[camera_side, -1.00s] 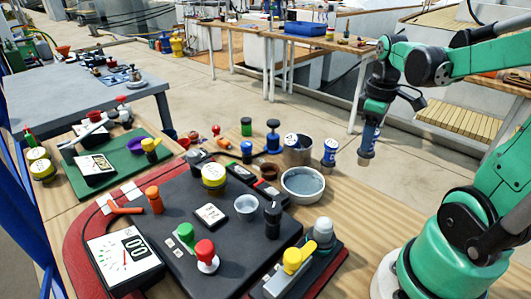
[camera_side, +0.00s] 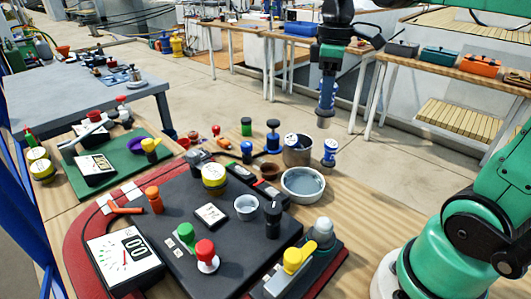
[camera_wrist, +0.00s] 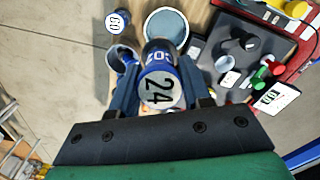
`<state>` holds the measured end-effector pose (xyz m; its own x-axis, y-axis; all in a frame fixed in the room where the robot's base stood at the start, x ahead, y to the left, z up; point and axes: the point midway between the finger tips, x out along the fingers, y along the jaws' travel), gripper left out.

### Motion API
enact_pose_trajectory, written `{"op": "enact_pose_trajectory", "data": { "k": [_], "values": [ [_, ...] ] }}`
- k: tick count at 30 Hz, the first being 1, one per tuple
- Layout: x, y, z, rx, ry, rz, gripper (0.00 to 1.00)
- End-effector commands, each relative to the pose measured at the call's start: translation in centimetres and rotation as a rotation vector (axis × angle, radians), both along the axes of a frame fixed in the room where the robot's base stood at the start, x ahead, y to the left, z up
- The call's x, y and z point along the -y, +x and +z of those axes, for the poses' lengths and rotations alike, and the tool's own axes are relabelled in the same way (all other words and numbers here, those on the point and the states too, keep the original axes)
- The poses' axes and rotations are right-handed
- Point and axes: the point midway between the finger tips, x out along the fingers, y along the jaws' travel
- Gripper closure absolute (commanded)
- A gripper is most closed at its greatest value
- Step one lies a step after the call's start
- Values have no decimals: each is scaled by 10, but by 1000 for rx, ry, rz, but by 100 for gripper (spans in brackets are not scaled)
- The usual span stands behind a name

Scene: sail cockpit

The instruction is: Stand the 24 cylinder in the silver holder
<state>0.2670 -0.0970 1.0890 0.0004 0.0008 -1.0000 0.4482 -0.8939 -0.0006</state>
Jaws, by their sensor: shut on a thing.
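The 24 cylinder (camera_wrist: 160,90), blue with a white top marked 24, is between the jaws of my gripper (camera_wrist: 160,76) in the wrist view. In the side view my gripper (camera_side: 326,108) is shut on it and holds it upright in the air, above and slightly right of the silver holder in the picture. The silver holder (camera_side: 299,158) is a round metal cup on the wooden table. A pale round shape shows inside its rim; I cannot tell what it is. In the wrist view the holder (camera_wrist: 115,66) is left of the held cylinder, partly hidden by a jaw.
A similar blue cylinder with a white top (camera_side: 330,153) stands right of the holder. A grey-filled bowl (camera_side: 303,196) is in front of it. Open floor lies behind the table.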

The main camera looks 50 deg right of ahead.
Motion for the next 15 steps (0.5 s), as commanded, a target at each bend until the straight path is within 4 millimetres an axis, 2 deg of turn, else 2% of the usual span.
{"op": "enact_pose_trajectory", "data": {
  "k": [1, 3, 9, 12, 15],
  "values": [
    [-22, 13, -9, 0, 0, 78, 100],
    [-52, 26, -20, 0, 1, 172, 100],
    [-127, 40, -47, 0, 1, 387, 100],
    [-150, 40, -55, -1, 2, 451, 100],
    [-164, 39, -61, 0, 2, 488, 100]
  ]
}}
